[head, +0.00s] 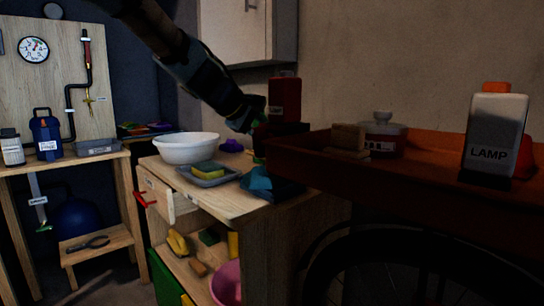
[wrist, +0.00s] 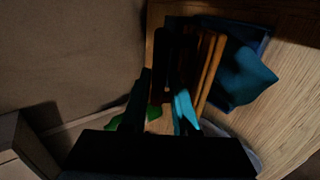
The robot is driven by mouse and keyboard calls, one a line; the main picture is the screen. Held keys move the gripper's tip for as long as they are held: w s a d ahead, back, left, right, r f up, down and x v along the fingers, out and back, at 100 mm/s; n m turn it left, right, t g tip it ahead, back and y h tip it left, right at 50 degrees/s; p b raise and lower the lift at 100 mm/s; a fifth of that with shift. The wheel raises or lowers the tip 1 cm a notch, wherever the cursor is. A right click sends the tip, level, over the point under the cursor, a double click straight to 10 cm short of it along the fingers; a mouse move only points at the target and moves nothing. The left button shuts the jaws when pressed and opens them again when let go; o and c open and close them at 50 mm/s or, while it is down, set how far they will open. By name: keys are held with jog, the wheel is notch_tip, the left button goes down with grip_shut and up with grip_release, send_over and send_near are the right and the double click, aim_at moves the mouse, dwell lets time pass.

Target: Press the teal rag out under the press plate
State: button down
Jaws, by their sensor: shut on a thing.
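The teal rag (head: 258,181) lies crumpled on a dark blue flat piece at the right end of the wooden counter. In the wrist view the rag (wrist: 245,76) is to the right of my fingers, apart from them, with its near part uncovered. My gripper (head: 255,120) is above the counter's back right, beside a dark red block. In the wrist view my gripper (wrist: 158,112) is shut on a dark bar (wrist: 163,65), whose full shape is lost in shadow. Light wooden slats (wrist: 210,72) stand between the bar and the rag. I cannot clearly make out the press plate.
A white bowl (head: 186,148) and a grey tray (head: 205,180) with a yellow-green sponge are left of the rag. A drawer with a red handle (head: 146,199) stands open at the counter's front.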

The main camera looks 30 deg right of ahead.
jog(key=shift+s+a+f+b, duration=0.1)
jog(key=shift+a+f+b, duration=0.2)
jog(key=shift+f, duration=0.35)
jog(key=shift+a+f+b, duration=0.25)
jog(key=shift+f, duration=0.35)
jog(key=shift+a+r, duration=0.2)
jog(key=c, duration=0.8)
grip_release()
jog(key=shift+a, duration=0.1)
jog(key=shift+o, duration=0.2)
jog(key=shift+r, duration=0.25)
jog(key=shift+v, duration=2.7)
jog(key=a+f+v, duration=0.1)
jog(key=v, duration=0.5)
jog(key=shift+a+r, duration=0.15)
jog(key=shift+a, duration=0.1)
jog(key=shift+s, duration=0.1)
jog(key=shift+r, duration=0.1)
